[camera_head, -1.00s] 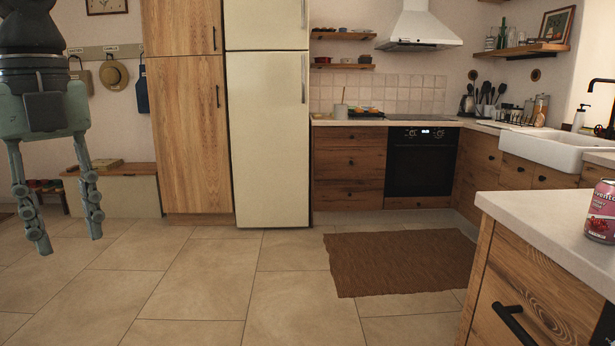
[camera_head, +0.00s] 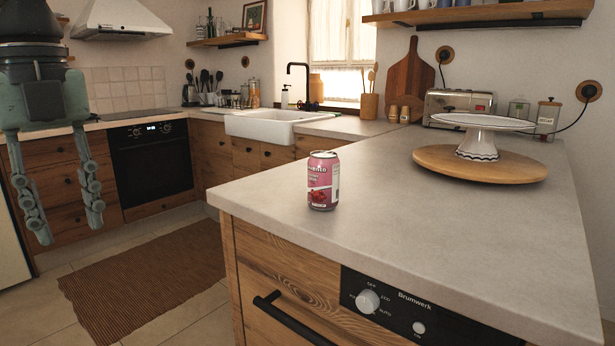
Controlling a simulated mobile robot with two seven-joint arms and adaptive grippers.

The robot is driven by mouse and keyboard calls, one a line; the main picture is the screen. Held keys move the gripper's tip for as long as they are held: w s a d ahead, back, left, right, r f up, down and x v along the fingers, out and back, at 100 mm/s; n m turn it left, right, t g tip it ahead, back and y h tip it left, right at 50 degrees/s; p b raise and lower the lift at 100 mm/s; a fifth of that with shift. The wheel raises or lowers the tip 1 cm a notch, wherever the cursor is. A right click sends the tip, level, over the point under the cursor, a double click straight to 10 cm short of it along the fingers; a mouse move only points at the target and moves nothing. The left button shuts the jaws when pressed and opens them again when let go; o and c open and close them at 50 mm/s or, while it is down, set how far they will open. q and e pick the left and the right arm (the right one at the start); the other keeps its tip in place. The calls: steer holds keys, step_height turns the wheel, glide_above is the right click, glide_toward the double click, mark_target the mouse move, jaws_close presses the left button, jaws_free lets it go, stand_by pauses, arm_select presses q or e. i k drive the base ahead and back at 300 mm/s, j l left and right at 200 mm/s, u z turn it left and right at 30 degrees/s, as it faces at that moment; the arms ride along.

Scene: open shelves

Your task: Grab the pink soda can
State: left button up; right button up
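The pink soda can (camera_head: 321,182) stands upright on the near left part of the pale countertop (camera_head: 400,215), close to its front edge. My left gripper (camera_head: 68,222) hangs at the left of the head view with its fingers pointing down and spread apart. It is empty and well to the left of the can, in front of the wooden drawers and oven. My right gripper is not in view.
A white cake stand (camera_head: 478,140) on a round wooden board (camera_head: 480,165) stands right of the can, with a toaster (camera_head: 459,106) behind. The counter around the can is clear. A brown rug (camera_head: 150,280) lies on the floor at left.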

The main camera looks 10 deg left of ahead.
mark_target(324, 167)
steer(key=i+j+z, duration=0.15)
steer(key=z, duration=0.3)
steer(key=i+j+z, duration=0.1)
steer(key=j+z, duration=0.15)
steer(key=z, duration=0.15)
steer(key=i+j+z, duration=0.1)
steer(key=j+z, duration=0.2)
steer(key=z, duration=0.15)
steer(key=i+j+z, duration=0.1)
steer(key=j+z, duration=0.2)
steer(key=j, duration=0.15)
